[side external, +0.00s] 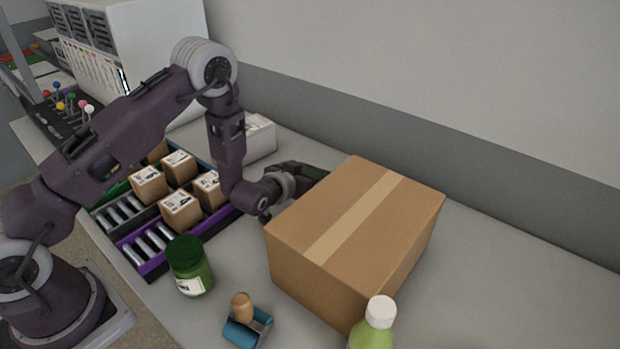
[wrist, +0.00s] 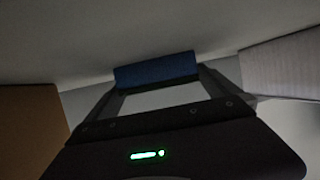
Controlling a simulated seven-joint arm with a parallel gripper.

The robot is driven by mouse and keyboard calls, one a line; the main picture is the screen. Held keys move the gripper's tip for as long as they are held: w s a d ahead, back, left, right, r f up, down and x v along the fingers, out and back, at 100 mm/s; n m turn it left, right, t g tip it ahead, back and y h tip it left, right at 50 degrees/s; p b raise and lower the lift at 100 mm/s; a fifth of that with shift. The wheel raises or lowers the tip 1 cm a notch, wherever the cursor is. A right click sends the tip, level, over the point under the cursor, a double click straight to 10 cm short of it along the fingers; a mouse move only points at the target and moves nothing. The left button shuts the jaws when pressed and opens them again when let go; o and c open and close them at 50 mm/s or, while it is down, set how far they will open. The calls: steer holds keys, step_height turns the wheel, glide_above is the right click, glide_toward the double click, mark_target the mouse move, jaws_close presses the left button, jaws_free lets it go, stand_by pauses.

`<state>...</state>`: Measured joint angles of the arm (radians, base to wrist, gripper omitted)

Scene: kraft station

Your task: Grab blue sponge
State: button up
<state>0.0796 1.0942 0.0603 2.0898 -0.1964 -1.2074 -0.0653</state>
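The blue sponge (wrist: 155,69) shows in the wrist view as a dark blue block just beyond my fingertips. My gripper (wrist: 165,84) has its two fingers spread apart, and the sponge spans most of the width between their tips. The space between the fingers nearer the palm is empty. I cannot tell whether the tips touch the sponge. In the side external view my wrist reaches low behind the cardboard box (side external: 355,235). The box hides my fingertips and the sponge there.
The large taped box stands close to my gripper. A white box (side external: 259,138) stands behind my forearm. A tray of small cartons (side external: 180,207), a green jar (side external: 190,268), a blue stamp-like object (side external: 246,327) and a white-capped bottle (side external: 378,322) are around. The table's right side is clear.

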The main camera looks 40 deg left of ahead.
steer(key=c, duration=1.1)
steer(key=shift+r, duration=0.15)
